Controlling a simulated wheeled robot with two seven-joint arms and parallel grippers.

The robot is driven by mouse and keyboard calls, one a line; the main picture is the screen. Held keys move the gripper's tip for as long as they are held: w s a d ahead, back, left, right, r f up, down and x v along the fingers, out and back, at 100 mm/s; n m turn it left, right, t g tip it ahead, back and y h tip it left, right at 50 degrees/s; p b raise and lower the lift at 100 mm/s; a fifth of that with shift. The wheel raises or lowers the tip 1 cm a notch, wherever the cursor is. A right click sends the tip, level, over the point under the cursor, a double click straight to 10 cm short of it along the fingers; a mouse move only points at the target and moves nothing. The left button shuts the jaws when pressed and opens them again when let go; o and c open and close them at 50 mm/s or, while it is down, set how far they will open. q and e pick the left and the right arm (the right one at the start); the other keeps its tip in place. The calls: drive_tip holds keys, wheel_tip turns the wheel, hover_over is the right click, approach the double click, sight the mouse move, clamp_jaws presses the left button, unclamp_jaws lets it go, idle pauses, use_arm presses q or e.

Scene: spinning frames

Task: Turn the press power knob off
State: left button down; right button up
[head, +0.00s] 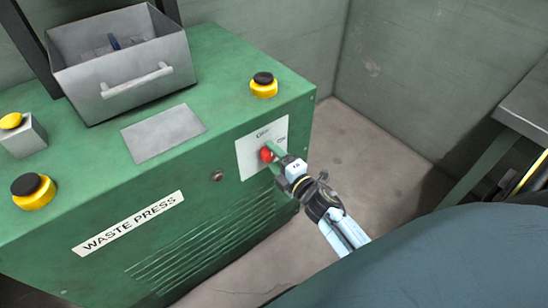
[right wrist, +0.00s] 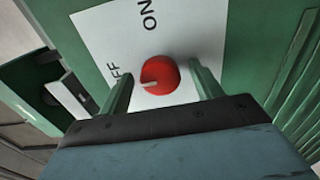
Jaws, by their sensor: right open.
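The red power knob (head: 266,155) sits on a white plate (head: 250,158) on the front of the green waste press. In the right wrist view the knob (right wrist: 160,73) shows close up, with a pale pointer mark on its lower left side, towards the partly covered OFF label; ON is printed above. My right gripper (head: 272,152) is at the plate. Its two green fingers (right wrist: 161,90) are open, one on each side of the knob, with a gap visible on both sides. My left gripper is not in view.
The waste press (head: 215,55) carries a grey metal bin (head: 135,92) and yellow-and-black buttons (head: 263,85) on top. A small round lock-like fitting (head: 217,176) is left of the plate. Bare floor (head: 365,150) lies to the right, with a grey table (head: 525,105) beyond.

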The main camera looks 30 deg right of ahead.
drive_tip(key=shift+s, duration=0.25)
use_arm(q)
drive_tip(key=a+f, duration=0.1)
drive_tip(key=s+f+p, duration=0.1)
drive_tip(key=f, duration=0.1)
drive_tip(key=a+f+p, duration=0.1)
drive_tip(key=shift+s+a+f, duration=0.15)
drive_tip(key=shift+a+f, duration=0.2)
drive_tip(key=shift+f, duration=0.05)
use_arm(e)
drive_tip(key=s+d, duration=0.1)
drive_tip(key=s, duration=1.2)
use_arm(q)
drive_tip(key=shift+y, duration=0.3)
use_arm(e)
drive_tip(key=shift+w, duration=0.1)
